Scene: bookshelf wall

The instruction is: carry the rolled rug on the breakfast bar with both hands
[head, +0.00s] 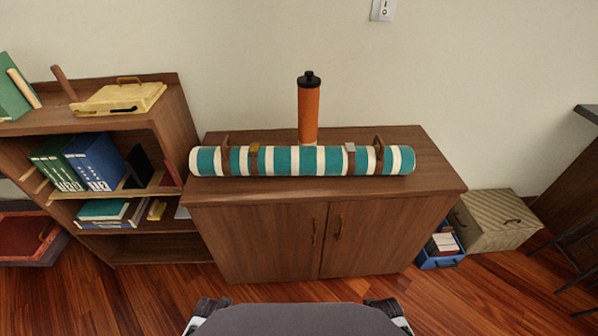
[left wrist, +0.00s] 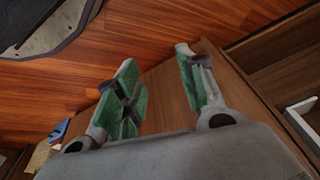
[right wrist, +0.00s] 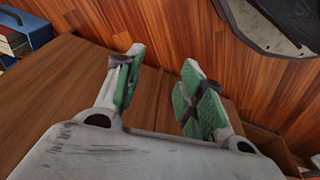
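The rolled rug (head: 305,161) is teal and white striped and lies lengthwise along the top of a brown two-door cabinet (head: 420,188). It has two brown strap handles, one near the left end (head: 225,155) and one near the right end (head: 379,153). A dark raised counter (head: 588,112), perhaps the breakfast bar, is partly seen at the right edge. My left gripper (left wrist: 157,62) is open and empty in the left wrist view. My right gripper (right wrist: 163,62) is open and empty in the right wrist view. Neither wrist view shows the rug.
An orange bottle (head: 308,110) with a black cap stands behind the rug. A bookshelf (head: 178,105) stands at the left. A blue bin (head: 440,260) and a beige box (head: 495,220) sit on the floor right of the cabinet. Dark stool legs (head: 574,262) show at the right.

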